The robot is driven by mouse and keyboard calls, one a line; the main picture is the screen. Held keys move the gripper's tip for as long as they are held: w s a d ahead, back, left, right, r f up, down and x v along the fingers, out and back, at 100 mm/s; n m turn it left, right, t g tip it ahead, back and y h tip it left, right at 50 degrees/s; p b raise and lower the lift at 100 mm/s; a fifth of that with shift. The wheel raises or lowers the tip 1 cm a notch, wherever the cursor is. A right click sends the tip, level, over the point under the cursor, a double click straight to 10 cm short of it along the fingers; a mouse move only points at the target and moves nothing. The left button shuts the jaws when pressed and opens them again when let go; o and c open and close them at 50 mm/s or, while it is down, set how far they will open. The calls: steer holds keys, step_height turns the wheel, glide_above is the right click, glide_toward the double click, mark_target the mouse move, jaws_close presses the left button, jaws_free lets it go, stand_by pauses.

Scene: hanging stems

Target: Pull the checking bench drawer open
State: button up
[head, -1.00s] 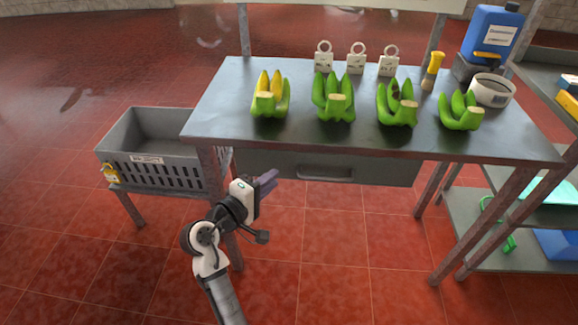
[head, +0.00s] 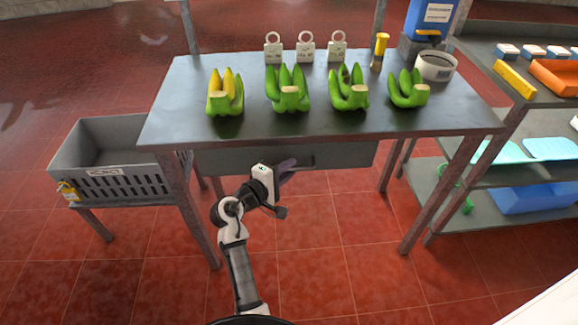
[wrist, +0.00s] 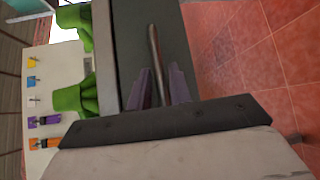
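The checking bench (head: 320,118) has a grey drawer (head: 346,156) under its top, and the drawer looks shut. The drawer front also fills the upper middle of the wrist view (wrist: 178,35). Its bar handle (wrist: 155,55) runs lengthwise there, between my two purple fingers. My gripper (head: 288,170) is in front of the drawer in the head view and hides part of the handle. In the wrist view my gripper (wrist: 160,85) is open, with a finger on each side of the handle and gaps showing. I cannot tell whether either finger touches it.
Several banana bunches (head: 290,95) stand on the bench top, with white tags (head: 305,50) behind them. A grey crate (head: 115,183) stands at the left. A shelf rack (head: 480,215) with trays is at the right. The red floor before the drawer is clear.

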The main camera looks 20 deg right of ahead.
steer(key=shift+w+d, duration=0.2)
steer(key=shift+d, duration=0.2)
steer(key=shift+c, duration=0.2)
jaws_close()
